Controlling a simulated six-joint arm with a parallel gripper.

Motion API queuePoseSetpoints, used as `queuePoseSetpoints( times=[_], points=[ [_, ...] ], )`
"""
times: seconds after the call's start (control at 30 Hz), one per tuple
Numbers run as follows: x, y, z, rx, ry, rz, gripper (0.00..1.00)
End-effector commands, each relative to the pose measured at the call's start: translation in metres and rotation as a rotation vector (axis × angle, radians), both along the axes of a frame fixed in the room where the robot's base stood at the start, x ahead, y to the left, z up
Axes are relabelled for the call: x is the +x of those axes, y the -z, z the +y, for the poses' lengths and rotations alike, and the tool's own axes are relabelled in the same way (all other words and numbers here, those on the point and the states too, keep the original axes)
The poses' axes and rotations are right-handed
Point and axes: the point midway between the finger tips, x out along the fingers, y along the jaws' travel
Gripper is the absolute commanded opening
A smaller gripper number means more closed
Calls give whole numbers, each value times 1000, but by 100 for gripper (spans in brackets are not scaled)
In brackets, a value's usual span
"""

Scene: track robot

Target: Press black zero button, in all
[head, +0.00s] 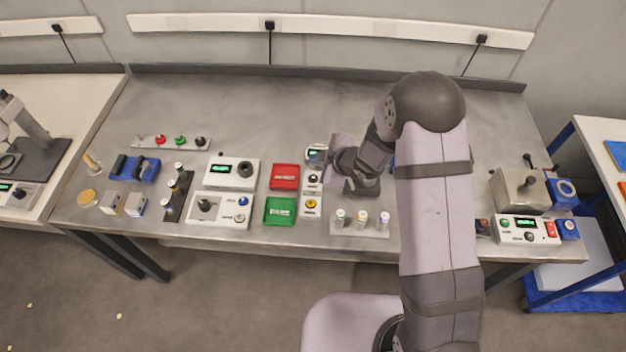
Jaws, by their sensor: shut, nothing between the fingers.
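A small white box with a black button (313,180) stands at mid-table, just behind a similar box with a yellow button (311,204). Neither label can be read, so I cannot tell whether this black button is the zero button. A small device with a display (316,155) stands right behind them. My gripper (341,164) is shut and empty, just right of this group. The fingertips are hard to make out, and I cannot tell their height or whether they touch anything. My arm hides part of the table to the right.
A red tray (285,171) and a green tray (280,204) lie left of the boxes. A rack of small vials (358,229) is at the front edge. The table's back strip is clear.

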Motion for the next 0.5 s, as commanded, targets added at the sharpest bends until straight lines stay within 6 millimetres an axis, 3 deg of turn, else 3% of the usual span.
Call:
queuePoseSetpoints(
  times=[0.03,0.2,0.5],
  points=[
    [0,12,0,0,0,0,0],
    [0,33,0,-1,-1,1,0],
    [0,55,0,-1,-1,0,0]
  ],
)
